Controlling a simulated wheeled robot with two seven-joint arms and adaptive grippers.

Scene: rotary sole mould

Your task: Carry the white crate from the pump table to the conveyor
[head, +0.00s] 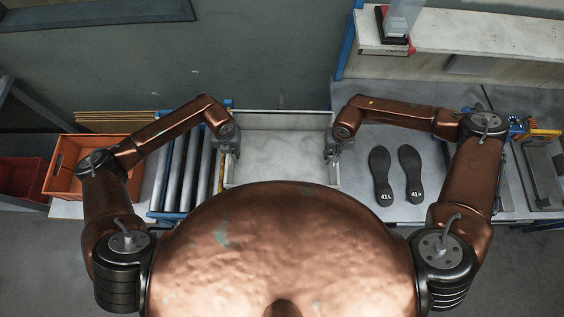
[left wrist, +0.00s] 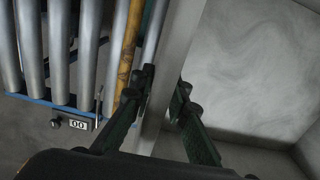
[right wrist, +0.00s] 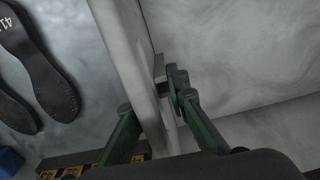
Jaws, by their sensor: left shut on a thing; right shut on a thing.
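The white crate (head: 283,161) is in the middle of the head view, between the roller conveyor (head: 188,165) on its left and the grey table (head: 451,180) on its right. It looks empty, and my body hides its near side. My left gripper (head: 226,150) is shut on the crate's left wall, which shows between its fingers (left wrist: 163,98) in the left wrist view. My right gripper (head: 338,150) is shut on the right wall, also seen between its fingers (right wrist: 155,112) in the right wrist view. I cannot tell whether the crate touches what lies beneath it.
Two black soles (head: 380,175) marked 41 lie on the table right of the crate. An orange crate (head: 66,163) stands left of the conveyor, with a red bin (head: 22,180) further left. A raised white shelf (head: 470,35) is at the back right. Metal equipment (head: 541,172) sits far right.

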